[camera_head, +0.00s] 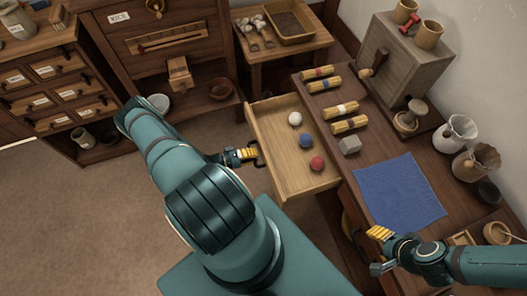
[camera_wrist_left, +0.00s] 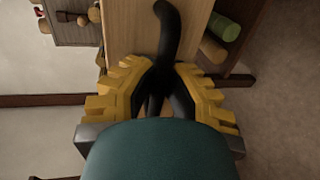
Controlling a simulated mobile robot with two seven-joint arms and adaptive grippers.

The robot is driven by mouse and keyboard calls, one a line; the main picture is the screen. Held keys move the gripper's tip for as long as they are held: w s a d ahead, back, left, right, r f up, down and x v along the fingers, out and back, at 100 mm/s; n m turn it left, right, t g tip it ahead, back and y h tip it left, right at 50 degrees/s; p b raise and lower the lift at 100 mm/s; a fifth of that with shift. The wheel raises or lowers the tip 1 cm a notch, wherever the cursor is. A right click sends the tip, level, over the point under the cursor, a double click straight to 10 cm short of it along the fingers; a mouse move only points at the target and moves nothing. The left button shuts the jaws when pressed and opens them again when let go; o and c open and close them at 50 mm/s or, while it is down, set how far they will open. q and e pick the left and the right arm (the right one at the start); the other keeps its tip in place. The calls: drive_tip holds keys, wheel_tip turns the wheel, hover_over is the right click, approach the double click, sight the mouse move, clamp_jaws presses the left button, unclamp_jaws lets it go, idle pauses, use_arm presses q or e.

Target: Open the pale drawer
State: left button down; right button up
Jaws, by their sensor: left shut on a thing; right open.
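The pale drawer (camera_head: 272,152) sticks well out of the dark wooden bench (camera_head: 385,147) in the head view. A white ball (camera_head: 295,119), a blue ball (camera_head: 307,141) and a red ball (camera_head: 317,163) lie inside it. My left gripper (camera_head: 251,155) is at the drawer's front face, shut on its dark handle. In the left wrist view the curved black handle (camera_wrist_left: 167,35) runs between the yellow finger pads, against the pale front (camera_wrist_left: 125,28). My right gripper (camera_head: 377,250) is open and empty, by the bench's near edge, beside the blue cloth (camera_head: 400,190).
Several straw bundles (camera_head: 323,85) and a grey block (camera_head: 349,144) lie on the bench behind the drawer. A wooden mill box (camera_head: 405,60) and pale jars (camera_head: 455,133) stand farther back. The floor (camera_head: 65,210) left of my left arm is clear.

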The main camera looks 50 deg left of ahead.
use_arm(q)
drive_tip(key=shift+s+a, duration=0.25)
drive_tip(key=shift+s, duration=0.15)
drive_tip(key=c, duration=1)
unclamp_jaws()
drive_tip(key=v, duration=1.2)
drive_tip(key=shift+s, duration=0.1)
